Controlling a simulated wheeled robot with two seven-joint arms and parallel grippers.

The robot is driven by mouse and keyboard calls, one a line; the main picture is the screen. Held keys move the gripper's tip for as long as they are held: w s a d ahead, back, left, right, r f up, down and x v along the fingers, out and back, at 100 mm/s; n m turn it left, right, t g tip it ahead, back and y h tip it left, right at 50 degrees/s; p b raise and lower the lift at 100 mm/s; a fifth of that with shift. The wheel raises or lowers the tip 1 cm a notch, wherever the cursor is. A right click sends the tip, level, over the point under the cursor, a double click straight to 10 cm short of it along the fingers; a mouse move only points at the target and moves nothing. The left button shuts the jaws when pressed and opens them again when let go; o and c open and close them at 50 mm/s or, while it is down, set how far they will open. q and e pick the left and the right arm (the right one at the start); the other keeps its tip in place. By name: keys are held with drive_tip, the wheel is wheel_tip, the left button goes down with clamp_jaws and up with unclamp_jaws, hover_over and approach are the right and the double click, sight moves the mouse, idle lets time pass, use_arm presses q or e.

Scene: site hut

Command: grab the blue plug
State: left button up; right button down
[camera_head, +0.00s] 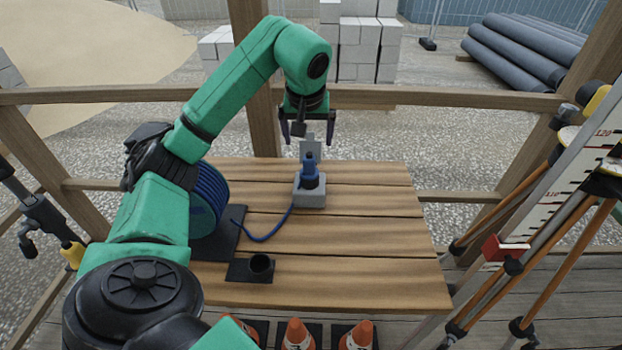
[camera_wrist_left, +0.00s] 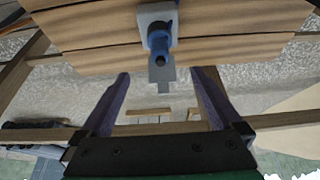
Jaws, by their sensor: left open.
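The blue plug (camera_head: 310,168) stands upright in a grey socket block (camera_head: 311,198) on the wooden table (camera_head: 360,248). A blue cable (camera_head: 264,238) runs from it to a blue cable reel (camera_head: 208,200). My left gripper (camera_head: 307,132) is open and empty, just above and behind the plug. In the left wrist view the plug (camera_wrist_left: 160,42) lies ahead of my left gripper (camera_wrist_left: 166,82), roughly centred between the finger lines but beyond the fingertips. My right gripper is in neither view.
A black holder with a round hole (camera_head: 258,266) sits at the table's front left. Several orange cones (camera_head: 297,334) stand below the front edge. A tripod and striped staff (camera_head: 560,200) stand at the right. The table's right half is clear.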

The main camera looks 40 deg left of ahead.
use_arm(q)
hover_over(309, 159)
drive_tip(key=s+d, duration=0.1)
drive_tip(key=s, duration=0.1)
wheel_tip(309, 159, down, 4)
drive_tip(key=shift+w+d+f, duration=0.1)
drive_tip(key=shift+d+f, duration=0.05)
drive_tip(key=p+x, duration=0.1)
drive_tip(key=x, duration=0.7)
drive_tip(key=shift+f+p, duration=0.15)
drive_tip(key=shift+p, duration=0.25)
clamp_jaws()
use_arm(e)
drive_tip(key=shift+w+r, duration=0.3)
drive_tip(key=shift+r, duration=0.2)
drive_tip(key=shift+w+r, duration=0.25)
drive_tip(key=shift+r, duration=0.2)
use_arm(q)
drive_tip(key=shift+r, duration=0.2)
